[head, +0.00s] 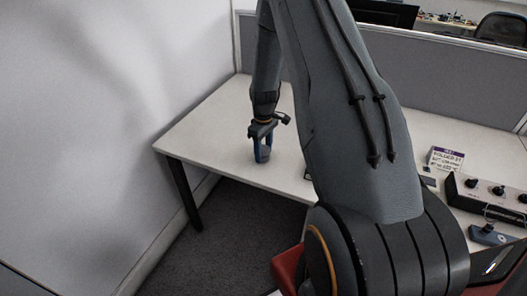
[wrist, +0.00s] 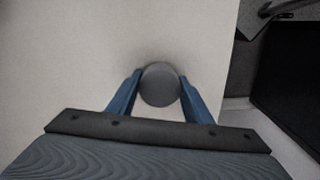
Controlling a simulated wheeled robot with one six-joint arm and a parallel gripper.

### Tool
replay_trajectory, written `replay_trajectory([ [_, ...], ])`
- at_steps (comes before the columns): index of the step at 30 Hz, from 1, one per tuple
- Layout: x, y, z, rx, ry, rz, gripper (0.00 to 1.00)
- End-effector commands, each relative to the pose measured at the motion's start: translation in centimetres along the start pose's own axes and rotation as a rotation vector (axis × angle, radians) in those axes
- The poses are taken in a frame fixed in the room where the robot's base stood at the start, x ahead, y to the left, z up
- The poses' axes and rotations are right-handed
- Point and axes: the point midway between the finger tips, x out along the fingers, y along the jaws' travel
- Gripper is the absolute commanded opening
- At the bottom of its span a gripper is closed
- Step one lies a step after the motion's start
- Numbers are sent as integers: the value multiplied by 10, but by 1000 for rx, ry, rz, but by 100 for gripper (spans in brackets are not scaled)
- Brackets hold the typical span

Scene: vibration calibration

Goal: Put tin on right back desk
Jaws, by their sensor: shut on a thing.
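The tin (wrist: 160,84) shows in the wrist view as a grey round top between the two blue fingers of my gripper (wrist: 160,95). My gripper is shut on it. In the head view my gripper (head: 263,152) points down at the left part of the white desk (head: 215,125), near its front edge. The tin is mostly hidden by the fingers there. It is at or just above the desk top; I cannot tell whether it touches.
A grey partition (head: 430,85) runs behind the desk and a white wall (head: 90,110) stands at the left. A control box with knobs (head: 490,198) and a small sign (head: 446,159) are at the right. The desk around my gripper is clear.

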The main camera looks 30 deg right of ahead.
Motion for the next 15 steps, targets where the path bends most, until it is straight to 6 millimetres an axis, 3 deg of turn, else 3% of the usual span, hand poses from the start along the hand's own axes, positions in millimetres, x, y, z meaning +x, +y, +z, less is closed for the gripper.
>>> replay_trajectory([
  [14,10,0,-1,-2,1,1,20],
  [15,10,-1,-1,-2,1,1,49],
])
